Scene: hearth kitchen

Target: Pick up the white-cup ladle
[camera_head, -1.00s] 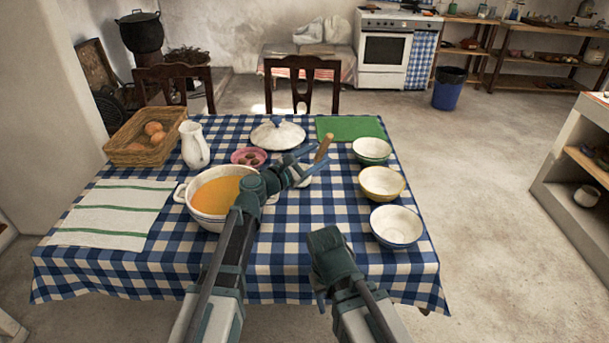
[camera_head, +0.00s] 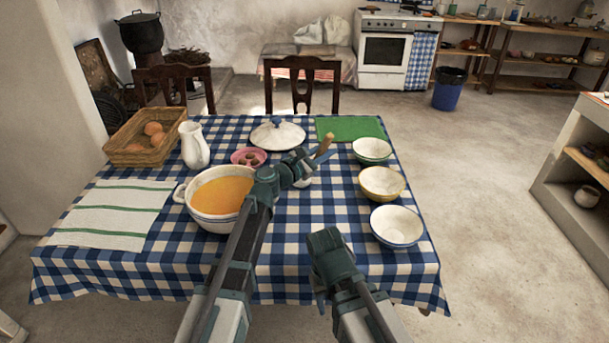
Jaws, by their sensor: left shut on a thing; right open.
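The white-cup ladle (camera_head: 326,142) shows its wooden handle end just past the fingers of my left gripper (camera_head: 318,157). My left gripper is shut on the ladle's handle over the middle of the table. A small white part, which looks like the ladle's cup (camera_head: 304,183), shows just below the gripper. The rest of the ladle is hidden behind my gripper. I cannot tell whether the cup touches the cloth. My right gripper (camera_head: 322,290) is open and empty near the table's front edge.
A white pot of orange soup (camera_head: 186,203) stands left of my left arm. Three bowls, green-rimmed (camera_head: 372,150), yellow (camera_head: 382,183) and blue-rimmed (camera_head: 397,226), line the right side. Behind are a lid (camera_head: 277,136), a pink dish (camera_head: 240,154) and a green cloth (camera_head: 350,128).

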